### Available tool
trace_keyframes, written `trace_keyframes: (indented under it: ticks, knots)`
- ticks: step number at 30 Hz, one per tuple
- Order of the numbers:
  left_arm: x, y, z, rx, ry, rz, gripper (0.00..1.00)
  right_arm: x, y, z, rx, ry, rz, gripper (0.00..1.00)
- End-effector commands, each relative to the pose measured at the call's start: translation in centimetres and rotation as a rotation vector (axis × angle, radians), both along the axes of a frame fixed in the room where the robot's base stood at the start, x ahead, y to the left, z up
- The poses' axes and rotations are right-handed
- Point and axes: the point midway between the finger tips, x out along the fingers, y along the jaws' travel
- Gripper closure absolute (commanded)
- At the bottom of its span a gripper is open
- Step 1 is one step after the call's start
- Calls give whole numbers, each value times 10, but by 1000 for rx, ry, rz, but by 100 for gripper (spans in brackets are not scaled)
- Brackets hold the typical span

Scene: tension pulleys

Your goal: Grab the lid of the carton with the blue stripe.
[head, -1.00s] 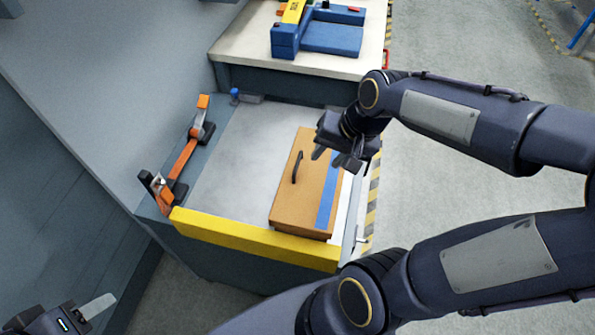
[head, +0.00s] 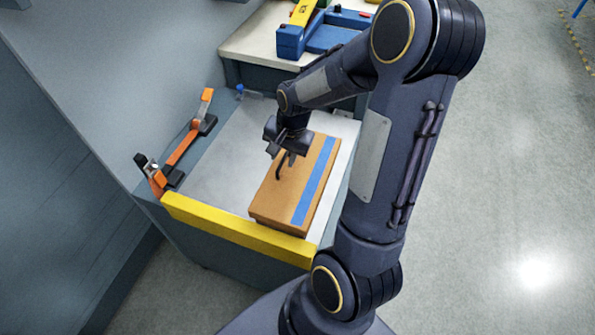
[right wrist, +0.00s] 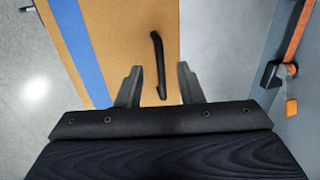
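The carton (head: 281,199) is a brown box with a blue stripe (head: 314,180) along its right side and a dark handle on its lid. It sits on the grey bench top. The lid's black handle (right wrist: 158,64) shows in the right wrist view, lying ahead of and between my right fingers. My right gripper (head: 281,155) is over the far part of the lid, by the handle (head: 278,170). In the right wrist view my right gripper (right wrist: 158,86) is open, with a finger on each side of the handle's near end. Contact cannot be told. My left gripper is out of view.
A yellow bar (head: 237,229) runs along the bench's front edge. An orange clamp-like part (head: 183,146) stands at the left of the bench. A blue device (head: 321,41) sits on the table behind. Bare bench (head: 226,150) lies left of the carton.

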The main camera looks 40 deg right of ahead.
Motion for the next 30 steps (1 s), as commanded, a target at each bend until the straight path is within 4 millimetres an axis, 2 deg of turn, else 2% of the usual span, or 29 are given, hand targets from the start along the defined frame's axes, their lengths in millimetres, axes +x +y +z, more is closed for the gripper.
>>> trace_keyframes:
  ticks: [2, 5, 13, 21, 30]
  knots:
    - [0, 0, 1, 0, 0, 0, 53, 1, 1, -13, 2, 5, 1, 66]
    - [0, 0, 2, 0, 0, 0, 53, 4, 2, -23, 1, 3, 1, 66]
    - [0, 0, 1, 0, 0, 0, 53, 5, 2, -26, 0, -1, 1, 66]
    - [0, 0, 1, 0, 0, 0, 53, 5, 2, -26, 0, -1, 1, 100]
    - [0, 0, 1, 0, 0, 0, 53, 5, 2, -25, 0, -1, 1, 100]
